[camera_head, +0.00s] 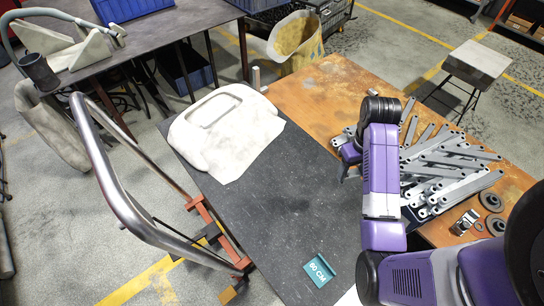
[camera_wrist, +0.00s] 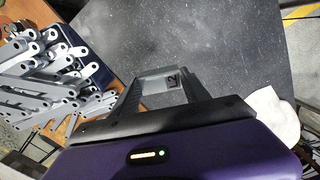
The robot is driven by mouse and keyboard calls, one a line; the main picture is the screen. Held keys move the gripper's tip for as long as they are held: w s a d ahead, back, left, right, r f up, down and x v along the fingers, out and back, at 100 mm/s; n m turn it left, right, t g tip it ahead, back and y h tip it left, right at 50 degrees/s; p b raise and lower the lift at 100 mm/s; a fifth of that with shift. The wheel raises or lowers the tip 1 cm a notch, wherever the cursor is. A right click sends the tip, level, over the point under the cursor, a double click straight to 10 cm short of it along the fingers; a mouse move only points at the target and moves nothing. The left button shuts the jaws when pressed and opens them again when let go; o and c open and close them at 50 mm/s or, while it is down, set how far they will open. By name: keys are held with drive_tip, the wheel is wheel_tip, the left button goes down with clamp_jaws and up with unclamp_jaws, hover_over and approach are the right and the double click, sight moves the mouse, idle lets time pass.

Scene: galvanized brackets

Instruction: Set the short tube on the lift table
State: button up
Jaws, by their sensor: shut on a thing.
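In the head view my gripper (camera_head: 346,168) is over or beside the right edge of the lift table, near the bracket pile; the tube can hardly be made out there. The lift table (camera_head: 285,215) has a dark speckled top and a bent steel push handle (camera_head: 110,175). Its dark top also fills the middle of the wrist view (camera_wrist: 220,50). I cannot tell the tube's height above it.
A heap of grey brackets (camera_head: 455,170) lies on the rusty bench (camera_head: 320,95), with dark rings (camera_head: 491,201) nearby. The lift table's middle is clear.

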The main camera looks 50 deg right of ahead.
drive_tip(key=shift+w+d, duration=0.15)
drive_tip(key=shift+d, duration=0.15)
wheel_tip(320, 180, down, 20)
drive_tip(key=shift+r+b, duration=0.1)
drive_tip(key=shift+b, duration=0.95)
drive_tip(key=shift+f, duration=0.25)
drive_tip(key=o, duration=1.4)
